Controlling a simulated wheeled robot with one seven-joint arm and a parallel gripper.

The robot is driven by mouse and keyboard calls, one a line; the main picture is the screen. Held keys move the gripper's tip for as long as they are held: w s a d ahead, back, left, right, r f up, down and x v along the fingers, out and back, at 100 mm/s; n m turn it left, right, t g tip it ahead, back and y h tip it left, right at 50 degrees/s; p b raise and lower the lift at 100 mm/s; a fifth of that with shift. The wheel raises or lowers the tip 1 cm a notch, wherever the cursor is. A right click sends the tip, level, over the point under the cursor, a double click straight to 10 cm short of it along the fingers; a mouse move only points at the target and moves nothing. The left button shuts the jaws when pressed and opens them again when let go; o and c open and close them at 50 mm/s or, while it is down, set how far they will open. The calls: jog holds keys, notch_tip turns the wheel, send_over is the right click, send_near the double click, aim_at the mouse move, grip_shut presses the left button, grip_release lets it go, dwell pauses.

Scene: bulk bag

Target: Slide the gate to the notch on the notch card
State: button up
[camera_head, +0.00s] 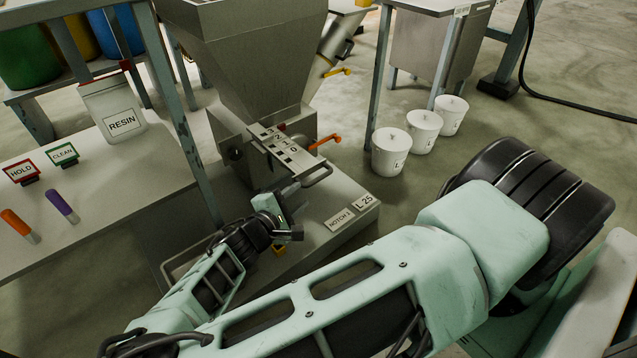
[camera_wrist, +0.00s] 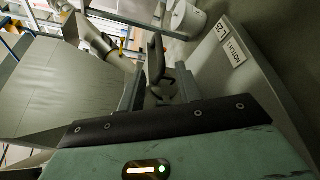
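The steel hopper (camera_head: 250,50) rises behind the gate. An orange lever (camera_head: 325,141) is just right of the plate. White buckets (camera_head: 390,152) stand on the floor to the right. A bench at left holds a RESIN bag (camera_head: 116,112), HOLD and CLEAN signs and two markers.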

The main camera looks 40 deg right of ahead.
aim_at(315, 182)
jog(key=b+x, duration=0.3)
jog(key=x, duration=0.7)
jog(key=shift+d+f, duration=0.1)
jog(key=shift+d, duration=0.15)
jog(key=shift+w, duration=0.1)
grip_shut()
